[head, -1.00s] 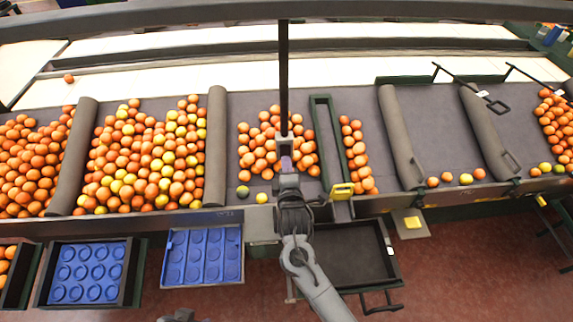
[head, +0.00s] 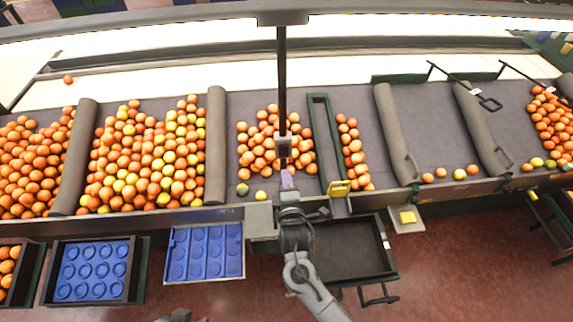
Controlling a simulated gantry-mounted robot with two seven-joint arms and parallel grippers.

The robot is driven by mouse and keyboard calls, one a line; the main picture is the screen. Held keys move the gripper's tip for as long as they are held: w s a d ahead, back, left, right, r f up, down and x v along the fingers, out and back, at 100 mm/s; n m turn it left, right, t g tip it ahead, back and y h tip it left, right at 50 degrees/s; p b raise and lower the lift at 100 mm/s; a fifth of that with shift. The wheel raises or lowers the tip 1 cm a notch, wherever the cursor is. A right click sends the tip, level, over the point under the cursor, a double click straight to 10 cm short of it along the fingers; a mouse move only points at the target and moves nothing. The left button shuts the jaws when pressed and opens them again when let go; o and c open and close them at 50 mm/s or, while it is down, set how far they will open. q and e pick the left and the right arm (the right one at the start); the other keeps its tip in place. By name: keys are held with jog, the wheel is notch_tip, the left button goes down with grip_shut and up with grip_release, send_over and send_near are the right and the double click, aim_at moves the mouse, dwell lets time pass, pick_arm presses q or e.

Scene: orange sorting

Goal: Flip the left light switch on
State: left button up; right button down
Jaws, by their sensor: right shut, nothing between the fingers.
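A small grey box (head: 283,146) sits on the dark vertical post in the middle of the head view. It may hold the light switches, but it is too small to make out any switch or its position. My right gripper (head: 287,178) is shut and empty. Its pale purple tip is just below the box in the picture, with a visible gap between them. A dark part at the bottom edge (head: 178,317) looks like my left gripper, mostly cut off, its jaws unclear.
Oranges (head: 150,150) lie in several lanes split by grey padded dividers (head: 216,145). A green frame (head: 320,125) stands right of the post. Blue trays (head: 205,252) and a black tray (head: 383,250) sit along the front edge, above a red floor.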

pick_arm(q)
jog(key=shift+a+f+b, duration=0.15)
jog(key=shift+f+b, duration=0.55)
jog(key=shift+f, duration=0.45)
pick_arm(e)
jog(key=s+f, duration=0.1)
jog(key=s, duration=0.7)
jog(key=shift+s+d+f, duration=0.2)
jog(key=shift+s+d, duration=0.05)
jog(key=shift+s, duration=0.15)
jog(key=s+d+f+m+g+p, duration=0.3)
jog(key=s+d+f+g+p, duration=0.15)
jog(key=s+d, duration=0.7)
pick_arm(q)
notch_tip(320, 180, up, 7)
jog(key=p, duration=0.2)
jog(key=shift+f, duration=0.15)
pick_arm(e)
jog(key=s+d+r+m+g, duration=0.1)
jog(key=s+d+m+g, duration=0.3)
jog(key=s+m, duration=0.3)
jog(key=s+d+r+m+g, duration=0.1)
jog(key=s+d+m+g, duration=0.2)
jog(key=s+m+g, duration=0.2)
jog(key=s+m, duration=0.1)
jog(key=s, duration=0.1)
jog(key=shift+s+d+r+m+h, duration=0.3)
jog(key=shift+s+d+r+m, duration=0.05)
jog(key=shift+r+m, duration=0.05)
